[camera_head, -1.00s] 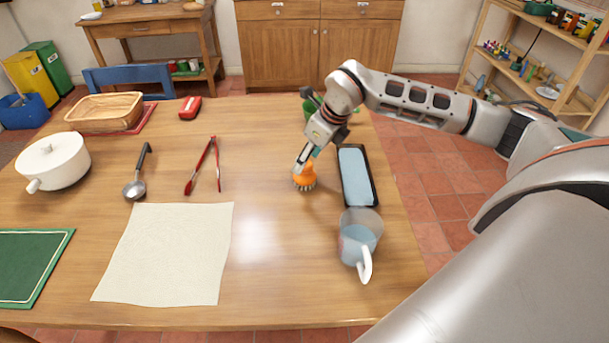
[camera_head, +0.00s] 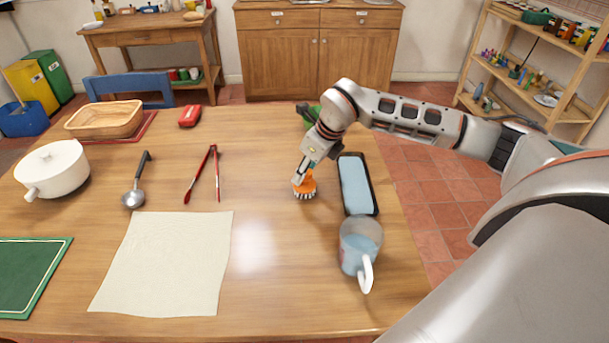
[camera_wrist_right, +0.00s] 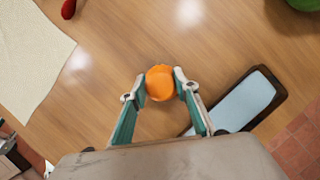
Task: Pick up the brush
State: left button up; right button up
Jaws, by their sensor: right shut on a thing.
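The brush (camera_head: 305,189) is round and orange with pale bristles pointing down, at the right-middle of the wooden table. My right gripper (camera_head: 303,178) comes down on it from above and is shut on its orange top. In the right wrist view the orange top (camera_wrist_right: 160,83) sits between the two fingertips of the right gripper (camera_wrist_right: 160,84). The bristles are hidden there. From the head view I cannot tell whether the bristles touch the table. My left gripper is not in view.
A black tray with a pale blue inside (camera_head: 357,185) lies just right of the brush. A clear measuring jug (camera_head: 360,246) with blue liquid stands in front of it. Red tongs (camera_head: 203,173) and a cream cloth (camera_head: 165,262) lie to the left. The table between cloth and jug is clear.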

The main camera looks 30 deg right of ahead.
pick_arm(q)
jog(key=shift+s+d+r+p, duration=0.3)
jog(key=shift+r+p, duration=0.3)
jog(key=shift+p, duration=0.5)
pick_arm(e)
notch_tip(320, 180, up, 20)
jog(key=shift+f, duration=0.1)
